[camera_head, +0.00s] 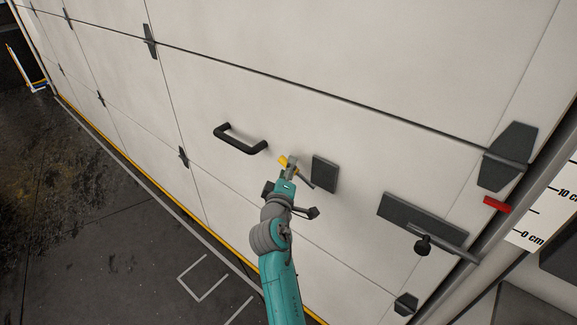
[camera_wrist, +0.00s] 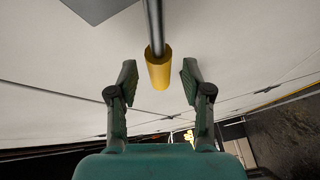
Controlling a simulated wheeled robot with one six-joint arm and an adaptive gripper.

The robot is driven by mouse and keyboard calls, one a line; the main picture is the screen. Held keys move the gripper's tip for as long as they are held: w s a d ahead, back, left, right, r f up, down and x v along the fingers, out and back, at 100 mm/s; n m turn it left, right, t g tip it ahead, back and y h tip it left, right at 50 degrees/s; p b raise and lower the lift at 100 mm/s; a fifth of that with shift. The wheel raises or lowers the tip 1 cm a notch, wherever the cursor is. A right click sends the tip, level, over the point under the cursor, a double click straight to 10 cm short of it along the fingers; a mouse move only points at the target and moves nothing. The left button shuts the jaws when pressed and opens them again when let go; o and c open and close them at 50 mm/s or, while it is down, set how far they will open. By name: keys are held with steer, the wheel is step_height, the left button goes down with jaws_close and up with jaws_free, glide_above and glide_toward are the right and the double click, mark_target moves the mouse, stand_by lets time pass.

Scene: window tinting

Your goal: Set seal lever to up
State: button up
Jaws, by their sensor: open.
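A lever with a yellow grip (camera_head: 283,160) and a grey rod is on the large white door, beside a dark grey rectangular plate (camera_head: 324,173). My gripper (camera_head: 289,168) is at the yellow grip and partly covers the lever. In the wrist view the yellow grip (camera_wrist: 159,71) lies between my two open fingers (camera_wrist: 158,80), with a visible gap on each side. The grey rod runs from the grip to the top edge of that view. No label shows on the lever.
A black pull handle (camera_head: 240,139) is on the door left of my gripper. Right of it are a dark plate (camera_head: 400,211) with a black-knobbed lever (camera_head: 424,244), a red marker (camera_head: 497,204) and a centimetre scale (camera_head: 545,215). Dark floor (camera_head: 110,250) lies at lower left.

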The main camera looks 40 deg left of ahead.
steer(key=shift+x, duration=0.95)
jaws_close()
